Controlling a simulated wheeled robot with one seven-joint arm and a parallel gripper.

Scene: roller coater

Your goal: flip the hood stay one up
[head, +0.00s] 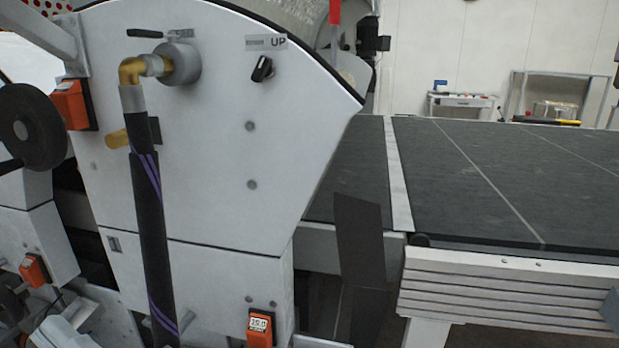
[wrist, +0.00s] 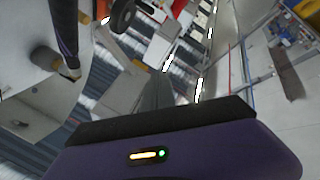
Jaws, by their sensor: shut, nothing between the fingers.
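A small black switch knob (head: 262,69) sits on the white side panel (head: 215,160) of the machine in the head view. Its lever looks tilted, with the upper end to the right. A grey label reading "UP" (head: 266,42) is just above it. I cannot make out a separately marked hood stay. My gripper (wrist: 160,121) shows along the bottom of the wrist view as a purple body with a dark front edge and small lights. It is shut and empty, apart from the machine parts behind it. I cannot pick it out in the head view.
A black hose (head: 150,215) with purple stripes hangs from a brass elbow (head: 131,70) left of the knob. Orange boxes (head: 261,326) are fixed to the machine. A dark conveyor bed (head: 500,170) extends right. A side table (head: 462,101) stands at the back.

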